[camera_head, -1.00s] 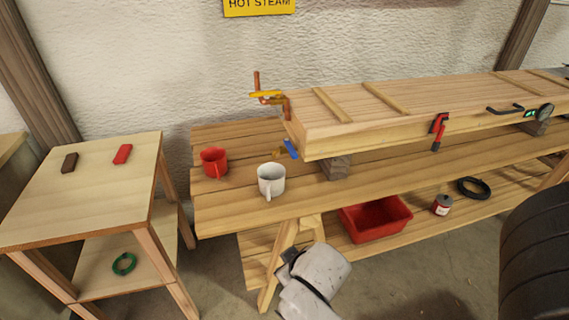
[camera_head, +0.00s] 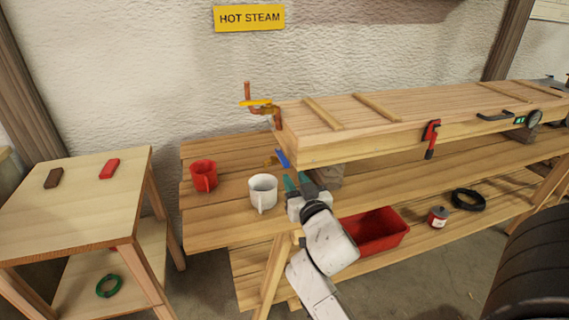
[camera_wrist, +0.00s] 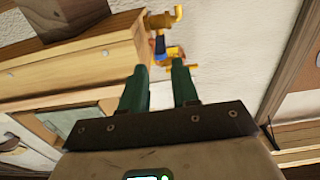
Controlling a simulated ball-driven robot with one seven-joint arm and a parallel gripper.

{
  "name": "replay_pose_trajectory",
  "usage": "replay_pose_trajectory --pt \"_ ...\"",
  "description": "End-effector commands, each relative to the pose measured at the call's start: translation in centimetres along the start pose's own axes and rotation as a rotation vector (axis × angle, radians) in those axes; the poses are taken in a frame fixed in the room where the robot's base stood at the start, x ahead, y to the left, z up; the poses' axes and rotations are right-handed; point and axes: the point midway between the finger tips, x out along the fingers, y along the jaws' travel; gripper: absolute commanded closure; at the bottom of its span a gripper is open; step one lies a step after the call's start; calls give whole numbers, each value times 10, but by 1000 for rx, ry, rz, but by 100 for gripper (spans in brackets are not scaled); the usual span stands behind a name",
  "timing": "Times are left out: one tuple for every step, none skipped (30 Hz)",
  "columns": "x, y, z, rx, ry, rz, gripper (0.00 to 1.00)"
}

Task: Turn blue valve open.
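The blue valve handle (camera_head: 283,158) sits low at the left end of the long wooden box, beside a brass-coloured fitting (camera_head: 270,162). In the wrist view the blue handle (camera_wrist: 160,44) shows small, just beyond and between my fingertips. My gripper (camera_head: 297,180) has green fingers. It is below and slightly right of the blue handle in the head view, by the bench's front edge. In the wrist view my gripper (camera_wrist: 160,68) is open, with a clear gap between the fingers and nothing held. It looks apart from the valve.
A yellow valve handle (camera_head: 256,102) on copper pipe is above the blue one. A white mug (camera_head: 263,192) stands close left of my gripper, with a red mug (camera_head: 203,176) farther left. The wooden box (camera_head: 370,125) overhangs the bench. A yellow sign reads HOT STEAM (camera_head: 249,18).

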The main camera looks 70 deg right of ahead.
Motion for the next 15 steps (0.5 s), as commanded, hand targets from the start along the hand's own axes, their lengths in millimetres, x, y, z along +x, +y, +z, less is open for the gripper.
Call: replay_pose_trajectory --pt "9 0 -4 3 1 1 70" --pt "15 0 -4 3 2 1 70" --pt "22 0 -4 2 1 1 70" --pt "28 -1 -4 3 1 0 70" --pt "34 -1 -4 3 1 0 70" --pt "41 0 -4 2 0 1 70" --pt "46 0 -4 2 0 1 70" --pt "52 0 -4 3 0 1 70" --pt "58 0 -3 2 0 1 70" --pt "63 0 -3 2 0 1 70" --pt "67 0 -3 3 0 1 70" --pt "72 0 -2 2 -1 1 70" --pt "75 0 -2 2 -1 1 70" --pt "78 0 -2 1 -1 0 70" --pt "82 0 -2 1 -1 0 70"
